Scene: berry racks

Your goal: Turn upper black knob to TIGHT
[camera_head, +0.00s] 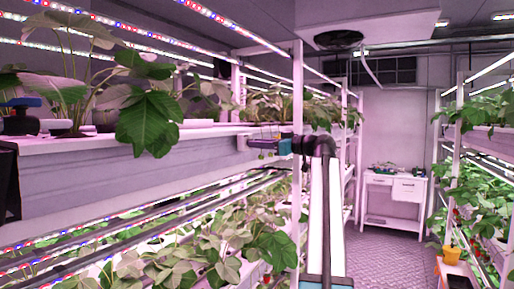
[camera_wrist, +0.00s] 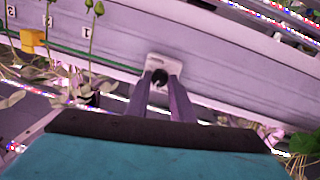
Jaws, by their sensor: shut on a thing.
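The black knob (camera_wrist: 159,76) sits on a small pale plate (camera_wrist: 157,62) fixed to the long grey side of a rack trough in the wrist view. My gripper (camera_wrist: 160,84) reaches straight at it, with one finger on each side of the knob, and is shut on it. The knob's pointer and any TIGHT marking are too small to read. In the head view my gripper (camera_head: 252,143) is at the side of the upper left rack shelf, and the knob cannot be made out there.
A yellow clip (camera_wrist: 34,42) and numbered labels (camera_wrist: 86,33) are left of the knob, with green berries hanging near. Strawberry plants (camera_head: 150,110) overhang the upper shelf. A rack post (camera_head: 297,130) stands close to my arm. The aisle floor (camera_head: 385,258) is clear.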

